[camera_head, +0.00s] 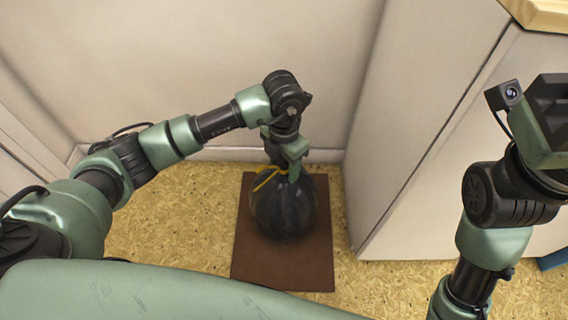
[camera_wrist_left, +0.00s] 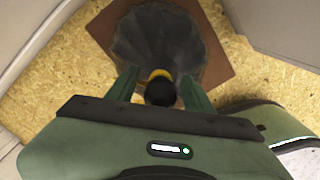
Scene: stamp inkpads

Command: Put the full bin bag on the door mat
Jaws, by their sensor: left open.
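A full black bin bag (camera_head: 284,212) with a yellow tie (camera_head: 268,178) stands upright on the brown door mat (camera_head: 255,265) in the head view. My left gripper (camera_head: 288,172) points down at the bag's neck and is open, with a finger on either side of it. In the left wrist view the bag (camera_wrist_left: 155,45) shows between the open fingers of my left gripper (camera_wrist_left: 160,92), above the mat (camera_wrist_left: 215,50). Whether the fingers touch the neck I cannot tell. My right gripper (camera_head: 548,120) is raised at the right edge, partly cut off, and its fingertips are not clear.
A white cabinet (camera_head: 430,150) with a wooden top (camera_head: 540,12) stands right of the mat. A pale wall (camera_head: 200,60) closes the back. Speckled yellow floor (camera_head: 180,215) is clear left of the mat. A blue thing (camera_head: 553,260) shows at the lower right edge.

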